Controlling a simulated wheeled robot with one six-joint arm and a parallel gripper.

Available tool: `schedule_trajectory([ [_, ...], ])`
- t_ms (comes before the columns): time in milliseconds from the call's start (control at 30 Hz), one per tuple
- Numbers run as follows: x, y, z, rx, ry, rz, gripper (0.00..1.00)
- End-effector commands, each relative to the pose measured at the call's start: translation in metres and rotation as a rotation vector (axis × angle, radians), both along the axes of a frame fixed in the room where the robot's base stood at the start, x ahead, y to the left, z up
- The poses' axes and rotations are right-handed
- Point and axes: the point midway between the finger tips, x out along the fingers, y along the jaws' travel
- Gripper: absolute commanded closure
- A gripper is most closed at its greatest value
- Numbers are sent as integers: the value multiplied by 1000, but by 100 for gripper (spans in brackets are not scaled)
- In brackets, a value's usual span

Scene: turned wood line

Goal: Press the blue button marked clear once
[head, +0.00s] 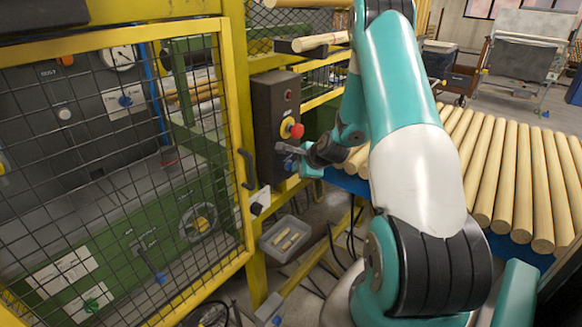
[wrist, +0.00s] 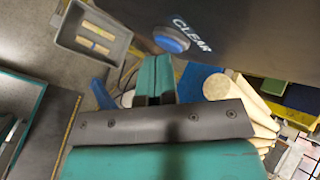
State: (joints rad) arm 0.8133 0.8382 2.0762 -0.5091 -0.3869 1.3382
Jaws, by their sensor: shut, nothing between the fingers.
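The blue button (wrist: 171,40) is round and sits on a dark panel beside the white word CLEAR in the wrist view. In the head view, a bit of blue (head: 290,164) shows low on the dark control box (head: 272,110), partly hidden by my gripper. My gripper (wrist: 155,60) is shut and empty, its teal fingers side by side, with the tips just short of the button in the picture. Whether they touch it I cannot tell. In the head view, my gripper (head: 301,163) is at the lower right front of the box.
A red emergency button (head: 292,128) on yellow is above my gripper on the same box. A yellow mesh guard door (head: 120,150) stands left. A grey bin (head: 287,239) with wood pieces hangs below. Turned wood rods (head: 505,180) lie at right.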

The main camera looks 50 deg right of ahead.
Motion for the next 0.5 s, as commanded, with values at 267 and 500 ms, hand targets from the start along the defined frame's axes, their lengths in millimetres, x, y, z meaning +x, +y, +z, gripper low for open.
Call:
schedule_trajectory([
  [267,-1,0,0,1,-1,0,100],
  [500,-11,-1,0,1,0,-1,100],
])
